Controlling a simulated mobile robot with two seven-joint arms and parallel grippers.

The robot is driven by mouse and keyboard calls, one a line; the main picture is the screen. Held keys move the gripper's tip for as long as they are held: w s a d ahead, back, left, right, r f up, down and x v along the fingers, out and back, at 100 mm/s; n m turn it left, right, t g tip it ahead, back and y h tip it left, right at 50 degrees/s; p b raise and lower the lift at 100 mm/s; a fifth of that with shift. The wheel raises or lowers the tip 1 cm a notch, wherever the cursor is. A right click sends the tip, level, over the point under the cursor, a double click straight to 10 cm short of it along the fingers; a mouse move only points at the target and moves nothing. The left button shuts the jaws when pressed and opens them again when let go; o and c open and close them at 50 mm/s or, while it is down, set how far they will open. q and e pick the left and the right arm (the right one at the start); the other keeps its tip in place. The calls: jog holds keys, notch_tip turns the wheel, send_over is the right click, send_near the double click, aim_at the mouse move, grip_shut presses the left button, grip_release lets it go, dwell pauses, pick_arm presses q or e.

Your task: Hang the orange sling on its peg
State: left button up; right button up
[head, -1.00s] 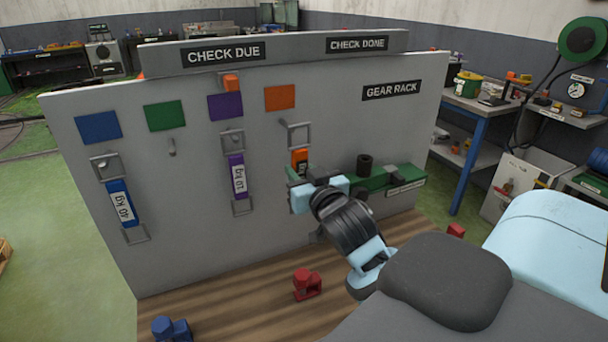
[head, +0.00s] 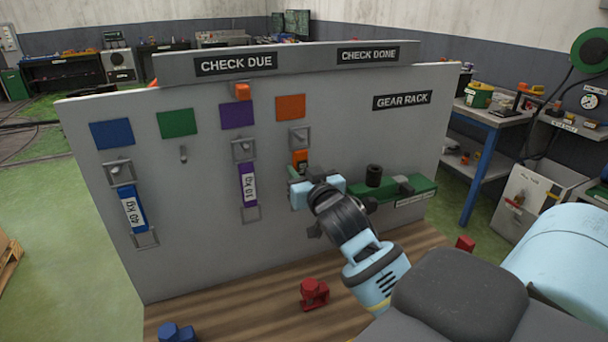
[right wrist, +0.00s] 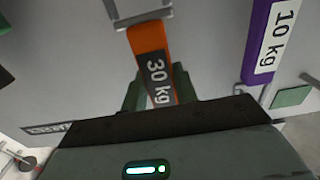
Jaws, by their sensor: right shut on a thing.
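The orange sling (head: 300,158), labelled 30 kg in the right wrist view (right wrist: 152,45), hangs upright in front of the grey board (head: 200,230), below the orange square (head: 290,107). Its square grey upper ring (head: 306,130) is at the orange square's peg (head: 296,136); the peg shows inside the ring's outline, but I cannot tell whether the ring is over it or in front of it. My right gripper (head: 304,186) is shut on the sling's lower part, with green fingers (right wrist: 157,88) on both sides of the strap. The sling's lower end is hidden. My left gripper is out of view.
A purple sling (head: 248,184) and a blue sling (head: 133,208) hang to the left. An empty peg (head: 183,154) is under the green square. A green shelf (head: 415,190) with dark parts juts out to the right. Red (head: 313,293) and blue (head: 177,333) pieces lie below.

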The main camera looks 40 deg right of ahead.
jog(key=shift+w+d+f, duration=0.15)
jog(key=shift+w+f, duration=0.1)
jog(key=shift+w, duration=0.3)
jog(key=shift+w+f, duration=0.1)
jog(key=shift+d+f, duration=0.1)
jog(key=shift+f, duration=0.05)
jog(key=o, duration=1)
jog(key=shift+o, duration=0.2)
jog(key=shift+f, duration=0.1)
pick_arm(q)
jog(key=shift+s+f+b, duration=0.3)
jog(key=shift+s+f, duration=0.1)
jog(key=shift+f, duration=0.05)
pick_arm(e)
jog(key=v, duration=0.7)
jog(key=shift+s, duration=0.35)
